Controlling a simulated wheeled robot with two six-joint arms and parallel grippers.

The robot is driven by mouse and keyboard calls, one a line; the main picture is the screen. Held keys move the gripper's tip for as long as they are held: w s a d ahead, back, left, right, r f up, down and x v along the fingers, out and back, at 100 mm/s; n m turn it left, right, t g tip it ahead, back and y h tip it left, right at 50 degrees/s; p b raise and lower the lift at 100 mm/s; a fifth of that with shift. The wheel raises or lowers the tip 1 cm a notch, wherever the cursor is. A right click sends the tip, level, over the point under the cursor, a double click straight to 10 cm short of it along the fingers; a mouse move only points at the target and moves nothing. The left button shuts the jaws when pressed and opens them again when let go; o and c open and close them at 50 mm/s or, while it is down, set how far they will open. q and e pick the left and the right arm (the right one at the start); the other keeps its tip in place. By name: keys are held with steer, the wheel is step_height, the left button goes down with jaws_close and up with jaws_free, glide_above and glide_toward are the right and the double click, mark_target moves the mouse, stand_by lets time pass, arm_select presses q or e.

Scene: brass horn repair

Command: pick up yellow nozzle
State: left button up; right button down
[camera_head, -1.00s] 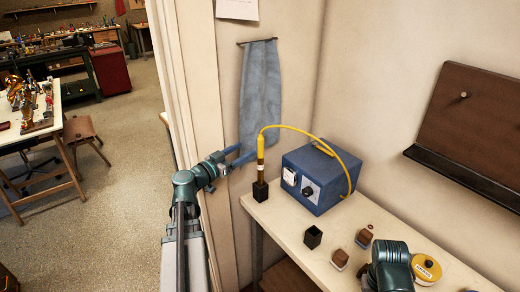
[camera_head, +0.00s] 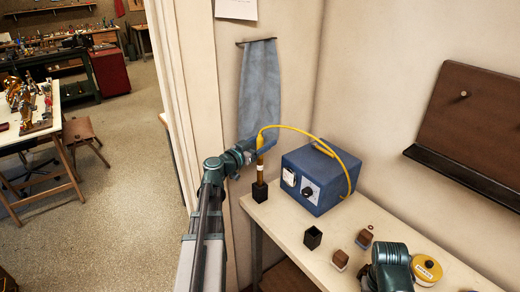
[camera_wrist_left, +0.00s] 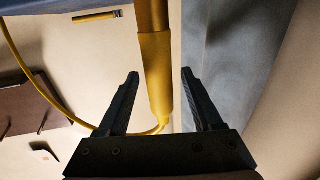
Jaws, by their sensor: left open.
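The yellow nozzle (camera_head: 260,164) stands upright in a small black block (camera_head: 260,192) near the table's left end. A yellow hose (camera_head: 340,160) runs from its top over to the blue box (camera_head: 315,180). My left gripper (camera_head: 265,147) is open at the upper part of the nozzle. In the left wrist view, the nozzle's yellow body (camera_wrist_left: 156,75) lies between the two spread fingers of the gripper (camera_wrist_left: 160,76), with a gap showing on both sides. My right arm shows at the lower right, but its gripper is out of view.
An empty dark holder (camera_head: 313,238), two brown-topped blocks (camera_head: 340,260) and a round yellow-rimmed tin (camera_head: 426,268) stand on the pale table (camera_head: 285,222). A grey cloth (camera_head: 258,90) hangs on the wall behind the nozzle. A brown board with a dark ledge (camera_head: 465,180) is at the right.

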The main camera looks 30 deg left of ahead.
arm_select(q)
steer(key=shift+w+d, duration=0.1)
steer(key=shift+w, duration=0.6)
steer(key=shift+c, duration=0.2)
jaws_close()
steer(key=shift+r, duration=0.2)
arm_select(e)
steer(key=shift+r, duration=0.15)
